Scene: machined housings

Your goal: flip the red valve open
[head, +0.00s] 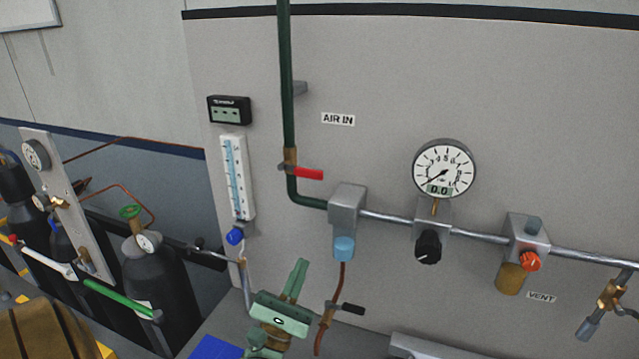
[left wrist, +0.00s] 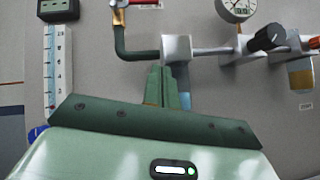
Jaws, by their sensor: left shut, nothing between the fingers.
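The red valve handle (head: 308,173) sits on a brass valve body (head: 290,160) in the green pipe (head: 287,80) on the grey panel. The handle points right, crosswise to the vertical pipe. In the left wrist view the red handle (left wrist: 140,2) shows at the top edge, partly cut off. My left gripper (head: 299,265) is below the valve in the head view, its fingers pointing up, shut and empty. In the left wrist view its fingers (left wrist: 161,72) are together, apart from the handle. My right gripper is not in view.
A grey block with a blue bowl (head: 344,248) is right of the pipe. A gauge (head: 444,168), a black knob (head: 428,247) and an orange knob (head: 530,262) follow along the line. A blue-white flowmeter (head: 237,178) is left. A black-handled drain valve (head: 347,308) is beside my gripper.

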